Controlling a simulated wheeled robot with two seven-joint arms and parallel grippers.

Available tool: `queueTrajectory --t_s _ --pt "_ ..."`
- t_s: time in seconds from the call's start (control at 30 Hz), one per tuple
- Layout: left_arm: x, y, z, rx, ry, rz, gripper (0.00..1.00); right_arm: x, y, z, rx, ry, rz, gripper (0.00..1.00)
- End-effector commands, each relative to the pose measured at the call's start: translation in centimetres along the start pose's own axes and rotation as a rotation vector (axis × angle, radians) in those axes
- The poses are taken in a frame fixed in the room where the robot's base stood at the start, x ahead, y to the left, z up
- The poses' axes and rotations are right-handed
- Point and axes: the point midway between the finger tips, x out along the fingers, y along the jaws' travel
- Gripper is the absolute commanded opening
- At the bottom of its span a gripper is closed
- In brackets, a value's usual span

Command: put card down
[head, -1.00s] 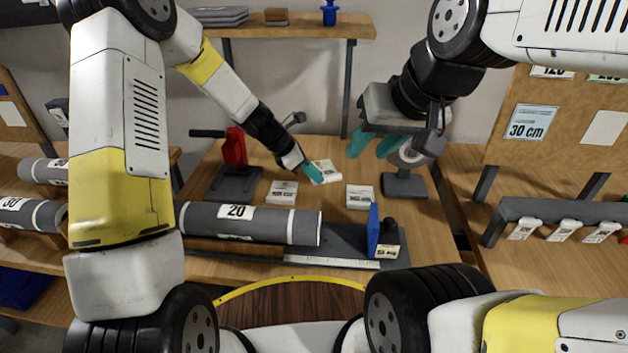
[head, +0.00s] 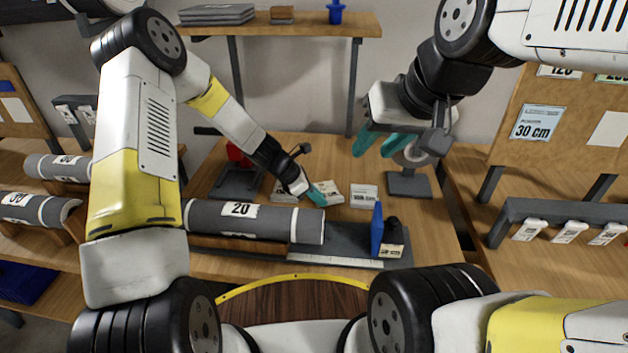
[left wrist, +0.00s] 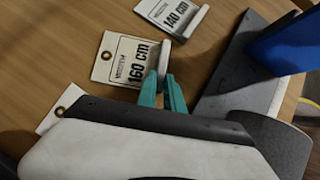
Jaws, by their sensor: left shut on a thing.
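My left gripper (head: 318,194) is shut on the grey clip edge of a white card (head: 329,188). In the left wrist view this card (left wrist: 124,60) reads 160 cm and lies flat at or just above the tabletop; I cannot tell if it touches. The teal fingers (left wrist: 162,92) are at its clip. A 140 cm card (left wrist: 170,14) lies beside it, to its right in the head view (head: 363,195). A third white card (head: 284,192) is at its left, partly hidden by my wrist. My right gripper (head: 378,144) is open and empty above the table's back right.
A grey roll (head: 262,222) marked 20 lies in front of the cards. A grey plate with a blue stop (head: 376,230) is at its right end. A shelf (head: 280,24) hangs behind.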

Motion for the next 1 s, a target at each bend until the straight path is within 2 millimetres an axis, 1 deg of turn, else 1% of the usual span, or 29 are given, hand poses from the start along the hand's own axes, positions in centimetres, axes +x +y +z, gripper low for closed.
queueTrajectory --t_s 0.03,0.1,0.13,0.43,0.53,0.67,0.9,1.0 --pt "0.0 0.0 0.0 -0.001 0.000 0.000 0.17 0.0 0.0 0.0 0.000 0.000 0.000 0.37" --pt "0.0 0.0 0.0 -0.001 0.000 0.000 0.31 0.0 0.0 0.0 0.000 0.000 0.000 0.37" --pt "0.0 0.0 0.0 -0.001 0.000 0.000 0.34 0.0 0.0 0.0 0.000 0.000 0.000 0.37" --pt "-0.1 0.0 0.0 0.000 0.000 0.000 0.34 0.0 0.0 0.0 0.000 0.000 0.000 0.37" --pt "-0.7 0.1 0.1 0.000 0.000 0.002 0.34 0.0 0.0 0.0 0.000 0.000 0.000 0.37" --pt "-2.8 0.1 0.1 0.000 0.001 0.004 0.34 0.0 0.0 0.0 0.000 0.000 0.000 0.37" --pt "-8.0 0.1 0.1 0.001 0.000 0.004 0.34 0.0 0.0 0.0 0.000 0.000 0.000 0.37" --pt "-9.8 0.1 0.1 0.000 0.001 0.003 0.34 0.0 0.0 0.0 0.000 0.000 0.000 0.37"
